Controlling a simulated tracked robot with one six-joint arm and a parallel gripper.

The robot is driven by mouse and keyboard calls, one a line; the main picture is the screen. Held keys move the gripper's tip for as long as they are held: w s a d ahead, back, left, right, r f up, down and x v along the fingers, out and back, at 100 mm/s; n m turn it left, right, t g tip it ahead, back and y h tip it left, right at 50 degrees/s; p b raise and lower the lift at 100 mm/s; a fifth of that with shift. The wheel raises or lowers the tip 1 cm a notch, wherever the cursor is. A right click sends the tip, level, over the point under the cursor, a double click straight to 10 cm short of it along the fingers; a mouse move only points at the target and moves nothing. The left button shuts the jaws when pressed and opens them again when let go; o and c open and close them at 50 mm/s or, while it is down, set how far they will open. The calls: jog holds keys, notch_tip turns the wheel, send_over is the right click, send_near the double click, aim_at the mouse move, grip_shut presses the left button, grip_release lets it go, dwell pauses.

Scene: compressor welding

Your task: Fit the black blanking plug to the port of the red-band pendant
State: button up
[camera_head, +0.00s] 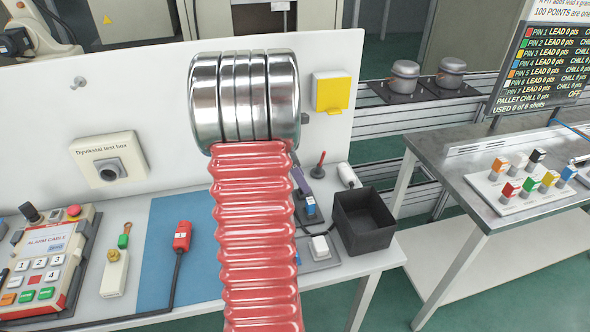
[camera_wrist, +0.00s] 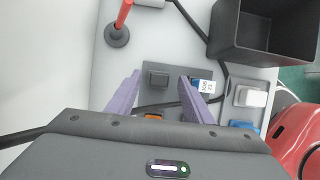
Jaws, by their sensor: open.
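A small black block, which looks like the blanking plug (camera_wrist: 158,80), sits on a grey plate (camera_wrist: 176,70) in the wrist view. My gripper (camera_wrist: 160,76) is open, its two purple fingers pointing toward the plate with the black block seen between their tips. I cannot tell the height gap. In the head view my gripper (camera_head: 305,180) is mostly hidden behind my red bellows arm.
A blue labelled part (camera_wrist: 203,86) is close to the right finger, and an orange part (camera_wrist: 153,116) lies between the fingers. A red-handled tool (camera_wrist: 120,25) stands upper left. A black bin (camera_head: 362,222) stands at right. A red connector (camera_head: 181,237) lies on the blue mat (camera_head: 155,275).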

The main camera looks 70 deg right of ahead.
jog(key=shift+x, duration=1.5)
jog(key=shift+c, duration=0.5)
grip_shut()
jog(key=shift+w, duration=0.1)
jog(key=c, duration=0.6)
grip_release()
grip_shut()
jog(key=shift+r, duration=0.45)
jog(key=shift+r, duration=1.9)
